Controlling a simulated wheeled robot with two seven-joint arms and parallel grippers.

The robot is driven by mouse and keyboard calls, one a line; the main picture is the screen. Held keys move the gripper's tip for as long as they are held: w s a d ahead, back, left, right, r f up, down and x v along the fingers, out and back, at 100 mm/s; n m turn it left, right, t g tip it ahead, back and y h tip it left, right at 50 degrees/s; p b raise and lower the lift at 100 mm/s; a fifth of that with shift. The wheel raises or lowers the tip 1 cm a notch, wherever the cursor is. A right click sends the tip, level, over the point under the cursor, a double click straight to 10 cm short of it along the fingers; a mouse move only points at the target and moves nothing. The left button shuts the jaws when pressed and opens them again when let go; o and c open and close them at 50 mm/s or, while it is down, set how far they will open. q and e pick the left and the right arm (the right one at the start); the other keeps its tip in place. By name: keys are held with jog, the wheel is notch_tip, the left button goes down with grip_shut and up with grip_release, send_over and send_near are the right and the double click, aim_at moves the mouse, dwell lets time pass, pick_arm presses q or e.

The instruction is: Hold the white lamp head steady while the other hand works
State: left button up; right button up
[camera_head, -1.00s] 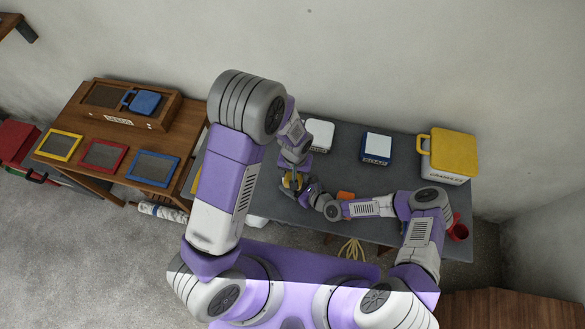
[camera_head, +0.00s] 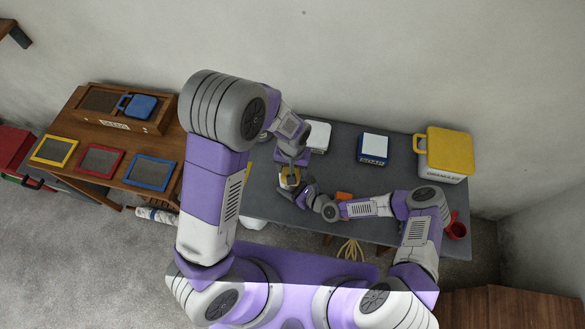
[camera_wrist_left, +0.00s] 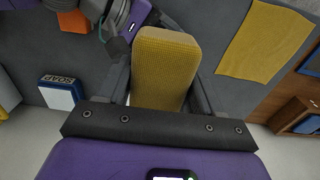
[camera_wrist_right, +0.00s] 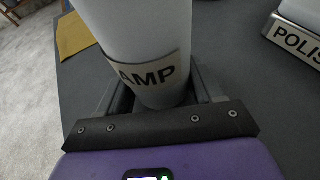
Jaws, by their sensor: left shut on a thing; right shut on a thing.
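The white lamp head (camera_wrist_right: 145,45) fills the middle of the right wrist view, with the letters "AMP" visible on its label. My right gripper (camera_wrist_right: 155,95) is shut on it; its upper end is out of that view. My left gripper (camera_wrist_left: 158,85) is shut on a yellow textured block (camera_wrist_left: 165,65), seen in the left wrist view. In the head view my left gripper (camera_head: 292,166) is just beyond my right gripper (camera_head: 306,192), close together over the grey table (camera_head: 265,195). There the lamp head is mostly hidden, and I cannot tell whether the block touches it.
A yellow cloth (camera_wrist_left: 267,42) lies flat on the table. A white container (camera_head: 319,135), a blue-and-white soap box (camera_head: 373,148) and a yellow-lidded box (camera_head: 447,153) stand along the back. A red mug (camera_head: 457,230) is at right, and an orange item (camera_head: 343,196) lies near my right forearm.

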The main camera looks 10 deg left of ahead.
jog(key=o, duration=1.3)
jog(key=shift+c, duration=0.2)
jog(key=v, duration=1.2)
jog(key=shift+d, duration=0.1)
